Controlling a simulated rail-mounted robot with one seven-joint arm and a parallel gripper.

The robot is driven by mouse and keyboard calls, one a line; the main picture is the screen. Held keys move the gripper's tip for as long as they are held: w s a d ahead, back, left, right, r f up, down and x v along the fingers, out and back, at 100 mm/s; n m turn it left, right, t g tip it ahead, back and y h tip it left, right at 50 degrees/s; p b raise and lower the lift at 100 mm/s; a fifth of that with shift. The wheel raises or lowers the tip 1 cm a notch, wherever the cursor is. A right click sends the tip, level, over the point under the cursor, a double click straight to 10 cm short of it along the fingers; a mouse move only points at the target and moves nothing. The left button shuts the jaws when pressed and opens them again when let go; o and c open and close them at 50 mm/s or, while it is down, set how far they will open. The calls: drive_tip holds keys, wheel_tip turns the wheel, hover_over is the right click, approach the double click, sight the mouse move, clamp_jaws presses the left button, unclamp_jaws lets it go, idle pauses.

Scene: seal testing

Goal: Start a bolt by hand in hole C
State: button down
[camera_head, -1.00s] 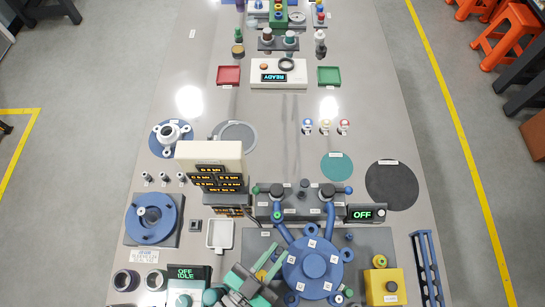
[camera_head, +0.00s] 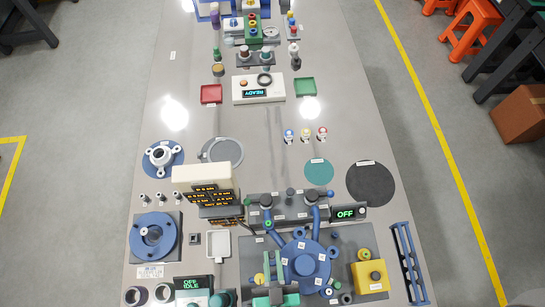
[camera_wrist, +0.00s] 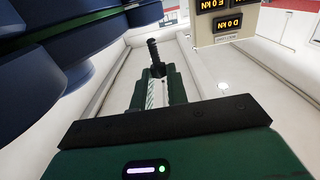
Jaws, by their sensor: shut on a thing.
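The blue round housing (camera_head: 306,268) stands on a grey plate at the front. It carries several small white labels around its top; I cannot read which one is hole C. My gripper (camera_head: 276,292) is at the front edge of the head view, just left of and in front of the housing. In the wrist view my gripper (camera_wrist: 156,88) is shut on a dark, slim bolt (camera_wrist: 153,52), which stands up between the green fingers. Blue rounded parts (camera_wrist: 60,60) loom close at the left. The bolt's other end and the holes are hidden there.
A grey manifold block (camera_head: 288,207) and an OFF display (camera_head: 345,213) stand behind the housing. A yellow button box (camera_head: 371,278) and a blue rack (camera_head: 408,262) are to its right. A white tray (camera_head: 218,244) and stacked displays (camera_head: 208,195) are to its left.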

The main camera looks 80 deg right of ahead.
drive_tip(key=shift+a, duration=0.25)
drive_tip(key=shift+f, duration=0.15)
idle(0.6)
drive_tip(key=shift+f+b, duration=0.4)
drive_tip(key=shift+f, duration=0.35)
drive_tip(key=shift+f+b, duration=0.55)
drive_tip(key=shift+f, duration=0.3)
idle(0.6)
drive_tip(key=c, duration=1.3)
unclamp_jaws()
wheel_tip(320, 180, up, 6)
drive_tip(key=p, duration=0.6)
